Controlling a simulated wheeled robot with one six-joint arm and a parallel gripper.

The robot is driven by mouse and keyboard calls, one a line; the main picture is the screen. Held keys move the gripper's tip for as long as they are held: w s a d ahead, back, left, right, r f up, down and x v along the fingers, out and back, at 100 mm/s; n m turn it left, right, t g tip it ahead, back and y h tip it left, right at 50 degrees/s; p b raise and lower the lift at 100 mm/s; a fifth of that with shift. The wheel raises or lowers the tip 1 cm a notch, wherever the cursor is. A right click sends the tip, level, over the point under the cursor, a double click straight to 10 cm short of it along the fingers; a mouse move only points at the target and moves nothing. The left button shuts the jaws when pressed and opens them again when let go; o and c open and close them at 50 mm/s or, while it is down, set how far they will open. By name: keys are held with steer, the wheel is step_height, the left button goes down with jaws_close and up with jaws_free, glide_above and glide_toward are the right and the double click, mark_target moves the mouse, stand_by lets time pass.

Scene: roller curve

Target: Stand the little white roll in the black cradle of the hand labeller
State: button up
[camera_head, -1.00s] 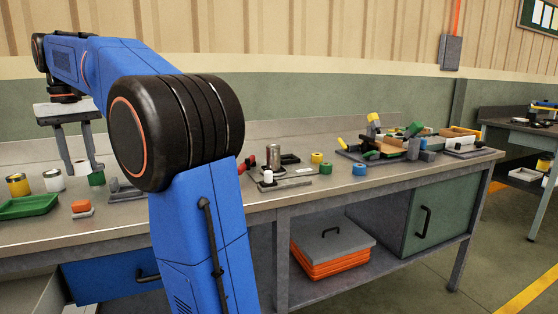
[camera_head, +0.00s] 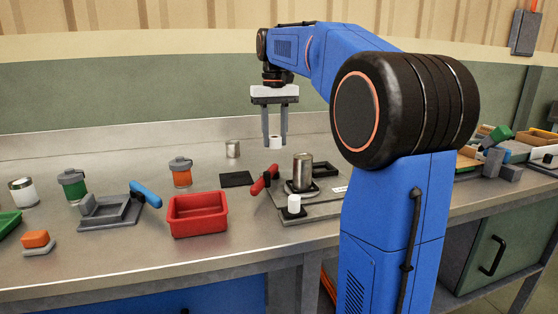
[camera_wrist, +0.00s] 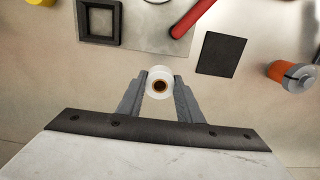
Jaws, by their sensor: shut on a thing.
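My gripper (camera_head: 275,143) is shut on the little white roll (camera_head: 276,142) and holds it above the back of the bench. In the wrist view the white roll (camera_wrist: 159,84) sits between the fingertips, with an orange-brown ring around its dark core. The hand labeller appears to be the grey plate (camera_head: 318,210) with a red handle (camera_head: 264,180), right of and below my gripper. A black square frame (camera_head: 325,169), likely the cradle, lies at its back; it also shows in the wrist view (camera_wrist: 81,20). The roll is apart from it.
A metal cylinder (camera_head: 303,168) and a white cylinder on a dark block (camera_head: 294,202) stand on the plate. My arm hides bench at right.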

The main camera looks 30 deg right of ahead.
step_height(320, 180, down, 3)
steer(key=shift+r, duration=0.1)
steer(key=shift+f, duration=2.05)
steer(key=shift+f, duration=0.1)
steer(key=o, duration=1)
steer(key=shift+a, duration=0.1)
